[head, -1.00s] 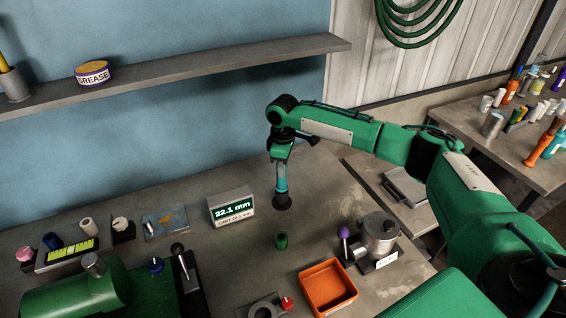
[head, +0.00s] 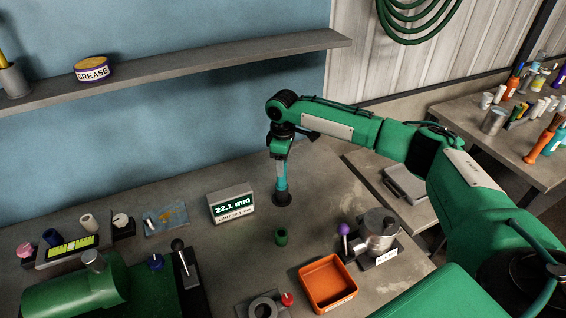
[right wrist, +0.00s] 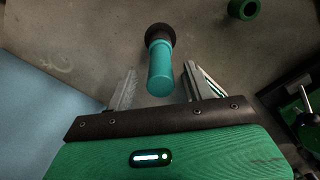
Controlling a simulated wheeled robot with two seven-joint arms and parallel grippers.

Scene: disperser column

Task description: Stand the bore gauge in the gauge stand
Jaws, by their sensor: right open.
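The bore gauge is a teal cylinder (head: 281,183) standing on the bench with its lower end in a round dark gauge stand (head: 283,200). In the right wrist view the teal gauge (right wrist: 160,70) points up between the fingers, and the dark ring of the stand (right wrist: 160,33) shows around its far end. My right gripper (head: 280,170) is directly above and around the gauge's upper part. Its two fingers (right wrist: 157,88) are apart, with gaps visible on both sides of the gauge. My left gripper is not in view.
A green ring-shaped part (head: 281,237) stands in front of the stand. A display reading 22.1 mm (head: 232,206) is left of it. An orange tray (head: 328,283) and a metal pot (head: 379,230) are nearer, to the right. Bare bench lies right of the stand.

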